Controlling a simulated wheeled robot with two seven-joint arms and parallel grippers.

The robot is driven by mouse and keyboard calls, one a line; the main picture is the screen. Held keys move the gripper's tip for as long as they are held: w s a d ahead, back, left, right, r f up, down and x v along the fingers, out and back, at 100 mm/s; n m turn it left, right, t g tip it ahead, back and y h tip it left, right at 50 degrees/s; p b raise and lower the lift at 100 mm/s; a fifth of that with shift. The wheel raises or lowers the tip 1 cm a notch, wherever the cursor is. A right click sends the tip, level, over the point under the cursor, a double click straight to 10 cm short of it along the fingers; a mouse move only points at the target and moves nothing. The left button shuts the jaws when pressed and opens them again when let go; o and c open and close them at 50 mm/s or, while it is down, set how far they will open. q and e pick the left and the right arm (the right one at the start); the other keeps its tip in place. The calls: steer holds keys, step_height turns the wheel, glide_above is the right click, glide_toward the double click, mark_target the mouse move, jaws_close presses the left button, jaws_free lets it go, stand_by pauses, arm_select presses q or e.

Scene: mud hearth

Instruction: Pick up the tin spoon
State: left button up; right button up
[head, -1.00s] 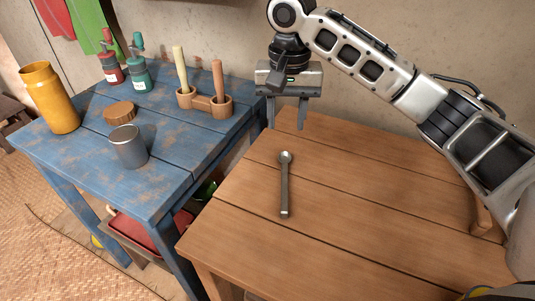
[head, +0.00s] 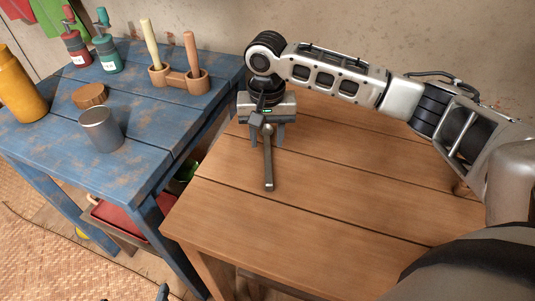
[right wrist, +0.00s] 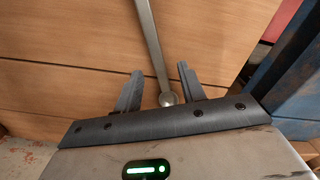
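The tin spoon (head: 268,168) lies on the brown wooden table, its handle pointing toward me. Its bowl end is partly hidden by my right gripper (head: 266,144). In the right wrist view the spoon (right wrist: 151,38) runs between the two spread fingers of that gripper (right wrist: 160,70), its round end near the palm. The fingers are open, one on each side of the spoon, with gaps beside it. I cannot tell how far above the table they are. A small dark tip at the bottom edge of the head view may be my left gripper (head: 163,292); its opening does not show.
The brown table (head: 350,210) is otherwise clear.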

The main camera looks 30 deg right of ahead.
mark_target(267, 152)
steer(key=shift+s+f, duration=0.15)
steer(key=shift+f, duration=1.3)
jaws_close()
steer(key=shift+r, duration=0.15)
